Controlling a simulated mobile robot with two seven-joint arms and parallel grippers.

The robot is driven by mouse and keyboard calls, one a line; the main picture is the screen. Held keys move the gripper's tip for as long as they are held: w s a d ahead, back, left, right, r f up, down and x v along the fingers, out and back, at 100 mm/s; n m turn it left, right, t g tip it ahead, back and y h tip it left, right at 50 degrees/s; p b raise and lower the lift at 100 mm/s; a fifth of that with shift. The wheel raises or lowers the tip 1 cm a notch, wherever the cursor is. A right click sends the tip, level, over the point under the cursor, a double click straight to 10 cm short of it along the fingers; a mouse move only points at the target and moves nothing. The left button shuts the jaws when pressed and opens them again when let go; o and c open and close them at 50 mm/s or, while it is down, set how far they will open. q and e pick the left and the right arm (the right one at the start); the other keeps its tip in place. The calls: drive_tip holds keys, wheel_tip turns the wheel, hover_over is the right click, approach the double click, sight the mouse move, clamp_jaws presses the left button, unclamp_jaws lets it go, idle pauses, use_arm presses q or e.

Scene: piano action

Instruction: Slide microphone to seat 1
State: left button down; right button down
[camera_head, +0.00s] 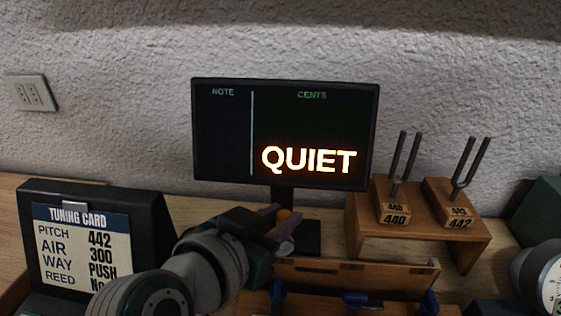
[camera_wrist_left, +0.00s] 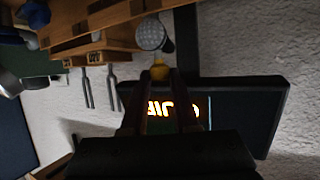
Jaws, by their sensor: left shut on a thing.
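The microphone shows as a round grey mesh head (camera_wrist_left: 151,34) in the left wrist view, with a yellow-orange knob (camera_wrist_left: 160,72) beside it. Part of the microphone is hidden by the gripper. No marking for seat 1 can be read. My right gripper is not in view.
A screen (camera_head: 222,140) reading QUIET stands behind the gripper. A wooden stand (camera_head: 475,237) with two tuning forks is to the right. A wooden rail (camera_head: 350,278) with blue clips lies in front. A tuning card (camera_head: 82,250) stands left, and a dial gauge (camera_head: 551,285) far right.

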use_arm(q)
drive_tip(key=shift+f, duration=0.1)
drive_tip(key=c, duration=0.7)
unclamp_jaws()
drive_tip(key=shift+o, duration=0.2)
drive_tip(key=shift+s, duration=0.1)
drive_tip(key=shift+s+a+r, duration=0.2)
drive_tip(key=shift+s+r, duration=0.05)
drive_tip(key=shift+r, duration=0.05)
drive_tip(key=p+v, duration=0.2)
drive_tip(key=v, duration=0.7)
drive_tip(key=shift+s, duration=0.15)
